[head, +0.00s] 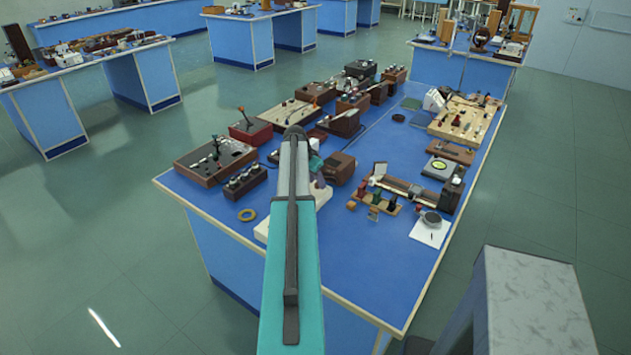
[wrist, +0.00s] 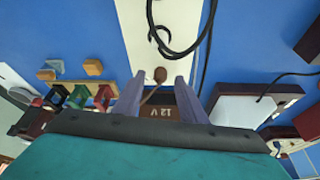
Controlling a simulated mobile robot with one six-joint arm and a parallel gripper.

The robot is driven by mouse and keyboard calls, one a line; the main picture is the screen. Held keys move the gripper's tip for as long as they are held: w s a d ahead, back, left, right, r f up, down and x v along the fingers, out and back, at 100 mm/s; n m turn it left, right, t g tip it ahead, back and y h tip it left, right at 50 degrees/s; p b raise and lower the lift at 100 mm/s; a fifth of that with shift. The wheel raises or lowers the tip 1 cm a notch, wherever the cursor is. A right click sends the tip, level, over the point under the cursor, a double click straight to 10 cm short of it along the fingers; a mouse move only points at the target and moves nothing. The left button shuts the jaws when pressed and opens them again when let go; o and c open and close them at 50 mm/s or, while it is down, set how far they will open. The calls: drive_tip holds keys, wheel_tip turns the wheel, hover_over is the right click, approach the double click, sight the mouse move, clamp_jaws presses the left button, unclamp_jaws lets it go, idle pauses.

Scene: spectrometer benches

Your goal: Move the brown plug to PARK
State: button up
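In the wrist view my gripper (wrist: 159,80) points at the bench with its two grey-purple fingers apart. A small brown rounded piece on a thin brown stem or cord (wrist: 160,74) shows between the fingertips, with space on both sides. It may be the brown plug; I cannot tell for sure. Behind it, nearer my wrist, is a brown box marked "12 V" (wrist: 165,110), partly hidden by my gripper. A white board (wrist: 160,35) lies beyond the fingertips. No PARK label is readable. In the head view my arm hides most of this spot.
A black cable (wrist: 165,45) loops over the white board, and another lies to its right.

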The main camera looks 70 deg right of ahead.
drive_tip(key=shift+r, duration=0.1)
drive_tip(key=b+v, duration=0.4)
drive_tip(key=v, duration=0.9)
drive_tip(key=shift+r, duration=0.25)
drive_tip(key=shift+w+a, duration=0.1)
idle(0.7)
